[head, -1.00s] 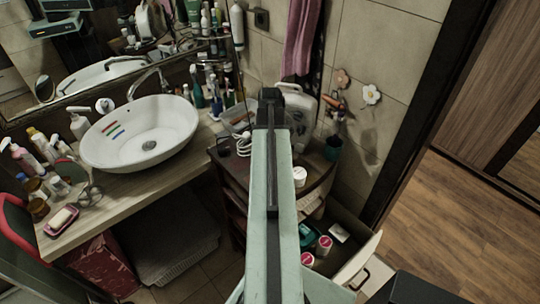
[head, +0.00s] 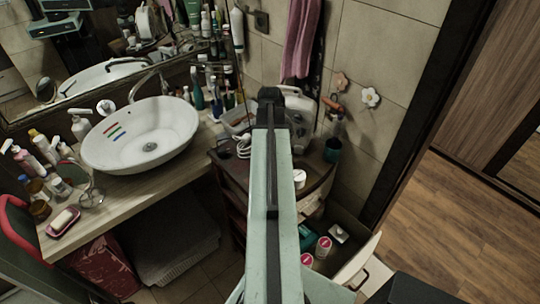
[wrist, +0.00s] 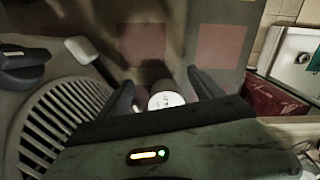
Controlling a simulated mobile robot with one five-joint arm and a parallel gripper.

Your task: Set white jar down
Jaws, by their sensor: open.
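A small white jar (head: 299,177) stands upright near the front of the dark cabinet top (head: 318,172) in the head view, just right of my arm. In the wrist view, a white round-topped jar (wrist: 166,100) shows between the two dark fingers of my gripper (wrist: 163,92). The fingers are open, with a visible gap between each of them and the jar. The lower part of the jar is hidden behind my gripper body. In the head view my gripper is hidden behind my arm.
An open drawer (head: 368,258) with several pink-and-white containers juts out below the cabinet top. A white appliance (head: 298,108) and a dark cup (head: 332,150) stand farther back. The white basin (head: 140,135) and crowded counter lie left.

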